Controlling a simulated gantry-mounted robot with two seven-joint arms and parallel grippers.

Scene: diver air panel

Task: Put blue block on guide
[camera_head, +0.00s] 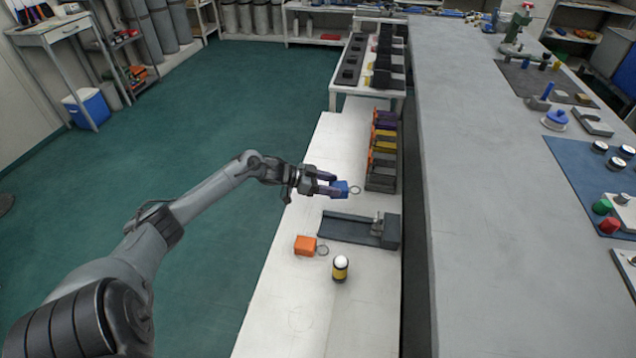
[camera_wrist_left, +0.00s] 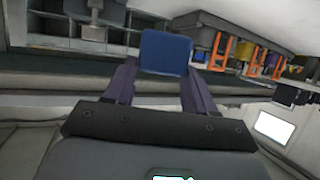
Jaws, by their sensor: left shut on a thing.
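The blue block (camera_head: 341,188) is held between the fingers of my left gripper (camera_head: 331,185), over the white bench in the head view. In the left wrist view the blue block (camera_wrist_left: 165,53) sits between the two purple-grey fingertips of the left gripper (camera_wrist_left: 160,75). The dark guide (camera_head: 345,228) is a long grey tray-like fixture with a block-shaped end at its right. It lies in front of the gripper, nearer the camera, with nothing blue on it. My right gripper is not in view.
A dark rack (camera_head: 382,150) with orange, yellow and purple parts stands behind. The white bench's (camera_head: 310,320) near end is clear.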

